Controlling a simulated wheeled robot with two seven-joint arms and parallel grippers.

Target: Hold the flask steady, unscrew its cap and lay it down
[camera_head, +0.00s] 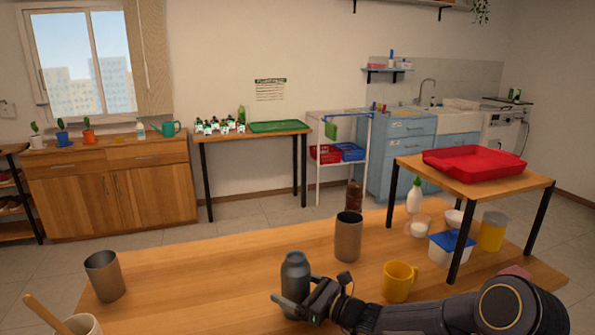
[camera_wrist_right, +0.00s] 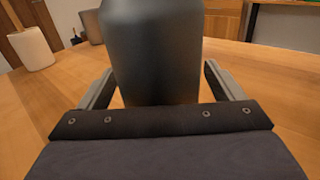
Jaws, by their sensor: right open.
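A dark grey flask (camera_head: 295,274) stands upright on the wooden table, near its front middle, with its rounded top uppermost in the head view. My right gripper (camera_head: 290,303) reaches in from the right at the flask's lower part. In the right wrist view the flask (camera_wrist_right: 152,50) fills the middle, between the two open fingers of the right gripper (camera_wrist_right: 150,90). A gap shows beside the flask on each side, so the fingers do not press on it. The flask's top is cut off in the wrist view. My left gripper is not in view.
A yellow mug (camera_head: 398,283) stands just right of the flask, close to my right arm. A metal cup (camera_head: 348,238) stands behind, another metal cup (camera_head: 104,277) at left. A small raised shelf (camera_head: 480,185) bears a red tray (camera_head: 473,164).

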